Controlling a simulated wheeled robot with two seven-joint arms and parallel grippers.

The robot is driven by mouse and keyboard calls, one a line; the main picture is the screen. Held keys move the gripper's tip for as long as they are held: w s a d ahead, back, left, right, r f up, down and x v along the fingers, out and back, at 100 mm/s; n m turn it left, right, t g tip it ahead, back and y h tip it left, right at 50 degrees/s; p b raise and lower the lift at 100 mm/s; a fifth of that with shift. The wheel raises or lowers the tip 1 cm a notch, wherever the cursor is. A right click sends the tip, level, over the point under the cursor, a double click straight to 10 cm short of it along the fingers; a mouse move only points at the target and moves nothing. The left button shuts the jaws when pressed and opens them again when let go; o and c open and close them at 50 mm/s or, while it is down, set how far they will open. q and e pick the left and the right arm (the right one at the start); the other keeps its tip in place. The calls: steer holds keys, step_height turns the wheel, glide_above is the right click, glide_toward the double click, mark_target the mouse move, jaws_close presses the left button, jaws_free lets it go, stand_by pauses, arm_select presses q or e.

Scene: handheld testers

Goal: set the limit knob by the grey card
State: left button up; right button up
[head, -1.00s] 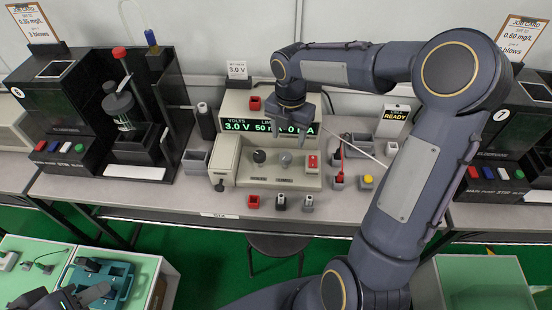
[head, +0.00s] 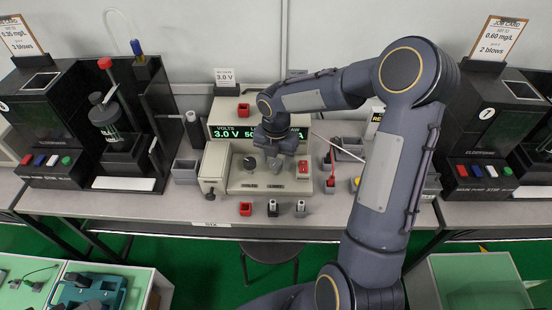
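The bench power supply (head: 218,160) stands on the table, with a green display (head: 232,133) reading 3.0 V and a partly hidden limit reading that starts with 5. The grey card (head: 224,75) stands above its top left; its small print is not legible, but 3.0 V shows. The volts knob (head: 249,162) is at the left of the front panel. The limit knob (head: 276,166) is to its right. My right gripper (head: 275,153) points down just above the limit knob; its fingertips are hard to make out.
A red switch (head: 303,168) sits right of the limit knob. Probes and small bins (head: 186,171) flank the supply. Dark tester stations stand left and right.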

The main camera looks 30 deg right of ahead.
steer(key=c, duration=0.9)
steer(key=shift+o, duration=0.2)
